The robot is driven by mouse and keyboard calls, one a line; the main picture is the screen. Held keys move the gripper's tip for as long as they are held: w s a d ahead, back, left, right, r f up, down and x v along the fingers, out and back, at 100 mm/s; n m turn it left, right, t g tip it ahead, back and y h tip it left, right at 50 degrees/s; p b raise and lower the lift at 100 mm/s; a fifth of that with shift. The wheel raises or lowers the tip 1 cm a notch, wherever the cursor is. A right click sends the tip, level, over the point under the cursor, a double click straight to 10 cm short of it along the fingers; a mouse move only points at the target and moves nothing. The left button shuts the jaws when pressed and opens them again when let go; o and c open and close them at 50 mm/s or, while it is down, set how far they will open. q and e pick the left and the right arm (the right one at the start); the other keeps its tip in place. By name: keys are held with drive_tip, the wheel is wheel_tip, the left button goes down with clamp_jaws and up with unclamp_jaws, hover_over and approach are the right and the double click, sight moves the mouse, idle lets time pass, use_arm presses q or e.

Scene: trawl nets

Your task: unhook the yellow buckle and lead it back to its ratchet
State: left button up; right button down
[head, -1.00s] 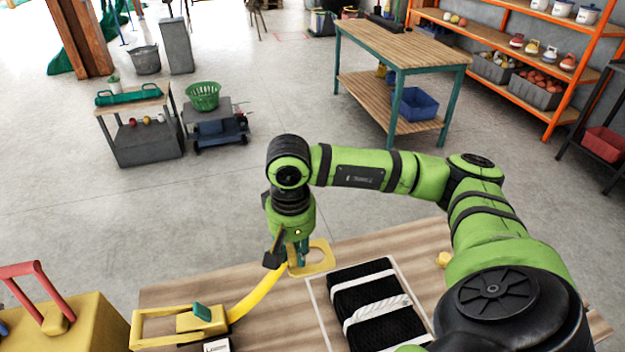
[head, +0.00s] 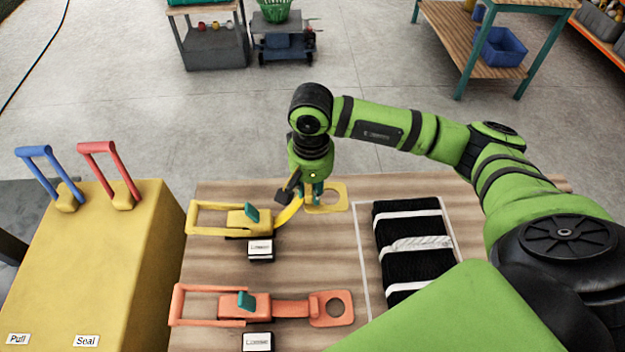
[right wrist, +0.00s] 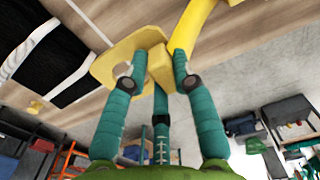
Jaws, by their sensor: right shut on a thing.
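The yellow buckle (head: 336,197), a flat plate with a round hole, is in my right gripper (head: 313,195). In the right wrist view the teal fingers (right wrist: 160,65) are shut on its block-like end, and the plate (right wrist: 140,40) sticks out to the left. A curved yellow strap (head: 289,213) runs from the buckle down left to the yellow ratchet (head: 240,218), which has a teal lever. The buckle is a short way right of the ratchet. My left gripper is not in view.
An orange ratchet with its buckle (head: 335,308) lies in front on the wooden table (head: 215,262). A strapped black net bundle (head: 405,275) lies right of it. A yellow console (head: 95,260) with blue and red levers stands left.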

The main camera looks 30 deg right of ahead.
wheel_tip(320, 180, down, 7)
drive_tip(key=b, duration=0.3)
wheel_tip(320, 180, down, 4)
drive_tip(key=b, duration=0.4)
drive_tip(key=shift+f, duration=0.1)
drive_tip(key=shift+f+b, duration=0.7)
drive_tip(key=shift+b, duration=0.2)
drive_tip(key=c, duration=0.9)
unclamp_jaws()
drive_tip(key=shift+c, duration=0.2)
wheel_tip(320, 180, up, 11)
drive_tip(key=shift+f, duration=0.15)
drive_tip(key=shift+r, duration=0.7)
